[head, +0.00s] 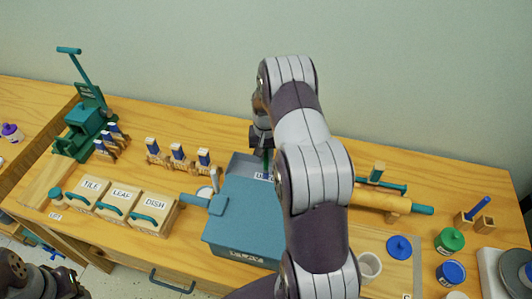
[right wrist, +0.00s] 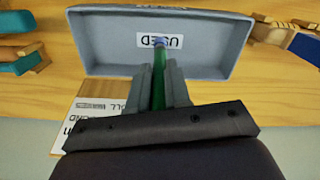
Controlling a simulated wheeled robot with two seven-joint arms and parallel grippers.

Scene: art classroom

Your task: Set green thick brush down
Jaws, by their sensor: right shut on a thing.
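The green thick brush (right wrist: 158,80) stands upright between the fingers of my right gripper (right wrist: 162,90), which is shut on its green handle. Its blue-violet end shows over the grey tray (right wrist: 105,45) labelled USED. In the head view the right gripper (head: 263,138) is over that tray (head: 240,164), and a short green piece of the brush (head: 267,160) shows below it. I cannot tell whether the brush touches the tray floor. My arm hides the tray's right part. Part of my left arm or gripper (head: 40,282) shows at the lower left, its jaws unclear.
A blue-grey box (head: 240,215) stands close in front of the tray. Lidded boxes labelled TILE, LEAF and DISH (head: 147,213) stand to the left. Wooden holders with blue-topped tools (head: 177,154) stand behind them. A rolling pin (head: 385,202) lies to the right.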

